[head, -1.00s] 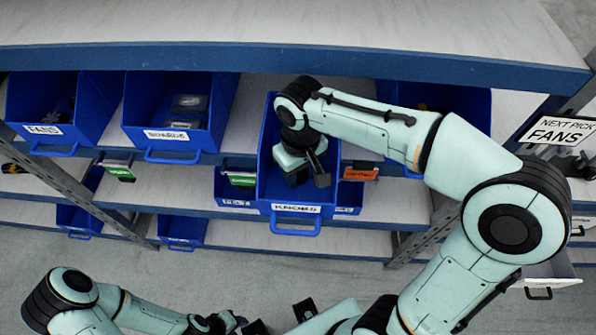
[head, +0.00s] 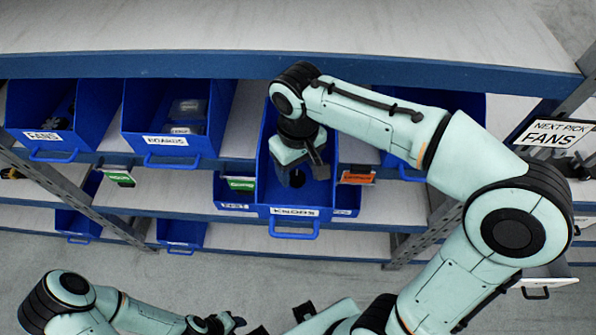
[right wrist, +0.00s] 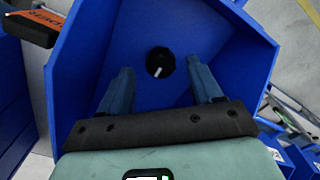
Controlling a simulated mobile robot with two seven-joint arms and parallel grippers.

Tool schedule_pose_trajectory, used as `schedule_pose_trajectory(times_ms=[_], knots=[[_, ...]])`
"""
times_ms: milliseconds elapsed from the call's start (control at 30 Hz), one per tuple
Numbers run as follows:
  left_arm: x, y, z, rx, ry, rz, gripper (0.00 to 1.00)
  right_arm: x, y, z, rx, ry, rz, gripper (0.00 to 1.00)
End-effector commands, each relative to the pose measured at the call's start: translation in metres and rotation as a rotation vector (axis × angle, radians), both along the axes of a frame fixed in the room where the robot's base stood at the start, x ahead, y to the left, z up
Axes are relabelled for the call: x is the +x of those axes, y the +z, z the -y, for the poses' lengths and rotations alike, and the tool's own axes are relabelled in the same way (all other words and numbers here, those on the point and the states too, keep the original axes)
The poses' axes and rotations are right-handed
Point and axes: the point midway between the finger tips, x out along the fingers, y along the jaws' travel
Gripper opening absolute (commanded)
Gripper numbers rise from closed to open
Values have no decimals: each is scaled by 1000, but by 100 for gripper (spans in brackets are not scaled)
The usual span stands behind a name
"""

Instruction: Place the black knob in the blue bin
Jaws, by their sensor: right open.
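The black knob (right wrist: 160,63), round with a white mark, lies on the floor of the blue bin (head: 262,190) labelled KNOBS. In the right wrist view the blue bin (right wrist: 75,85) surrounds it. My right gripper (head: 302,174) reaches down into this bin. In the right wrist view its two fingers (right wrist: 160,82) are apart, with the knob seen beyond and between them, not gripped. The knob also shows dark below the gripper in the head view (head: 297,179). My left gripper (head: 226,322) is at the bottom edge, partly cut off, and its jaws are unclear.
Blue bins labelled FANS (head: 62,105) and BOARDS (head: 172,115) stand to the left on the rack. A blue shelf edge (head: 150,65) runs above the bins. Green (head: 240,184) and orange (head: 357,178) tags flank the KNOBS bin. A sign reads NEXT PICK FANS (head: 556,133).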

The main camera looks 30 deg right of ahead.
Motion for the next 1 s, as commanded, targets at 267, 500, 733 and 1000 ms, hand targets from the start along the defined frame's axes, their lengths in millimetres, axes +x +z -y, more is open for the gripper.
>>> schedule_pose_trajectory(times_ms=[267,500,733,1000], knots=[[12,17,0,0,0,14,43,1,62,0,1,0,4,64],[17,22,0,0,0,19,43,0,84,0,1,1,1,64],[17,22,0,0,0,19,43,0,85,0,1,1,-1,64],[17,22,0,0,0,19,43,0,85,0,1,1,-1,64]])
